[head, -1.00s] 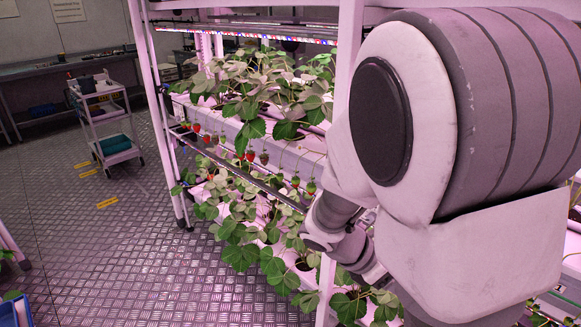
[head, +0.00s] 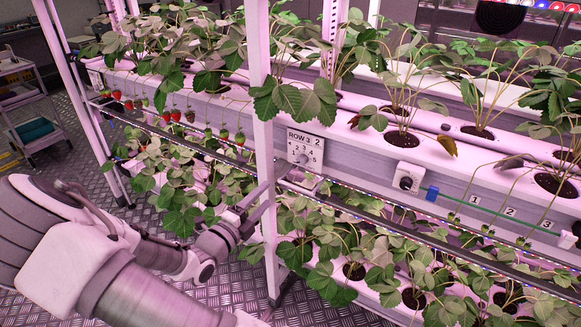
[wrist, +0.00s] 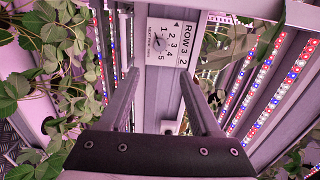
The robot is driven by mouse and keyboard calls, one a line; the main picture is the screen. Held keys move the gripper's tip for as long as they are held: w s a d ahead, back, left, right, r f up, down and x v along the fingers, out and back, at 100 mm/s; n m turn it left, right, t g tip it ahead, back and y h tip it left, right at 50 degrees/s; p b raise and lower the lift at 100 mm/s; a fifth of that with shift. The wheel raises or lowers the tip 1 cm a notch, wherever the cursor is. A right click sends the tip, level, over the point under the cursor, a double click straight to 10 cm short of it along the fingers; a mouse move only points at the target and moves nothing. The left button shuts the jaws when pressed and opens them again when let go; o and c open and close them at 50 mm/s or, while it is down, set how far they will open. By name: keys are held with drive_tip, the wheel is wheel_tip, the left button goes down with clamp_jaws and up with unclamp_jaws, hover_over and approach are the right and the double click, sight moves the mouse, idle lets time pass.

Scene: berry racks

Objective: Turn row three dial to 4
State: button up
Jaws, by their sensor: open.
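The row three dial (head: 302,158) is a small round knob on a white plate (head: 304,140) marked ROW 3, with numbers up to 5 around it.
A second black knob on a white box (head: 407,177) sits to the right, beside a blue slider (head: 432,193) on a green rail marked 1, 2, 3. Strawberry plants (head: 290,98) and red berries (head: 176,114) hang near the post. A cart (head: 32,125) stands far left on open floor.

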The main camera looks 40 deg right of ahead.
sight(300, 162)
drive_tip(key=b+x, duration=0.3)
drive_tip(key=x, duration=1.3)
drive_tip(key=shift+d, duration=0.45)
clamp_jaws()
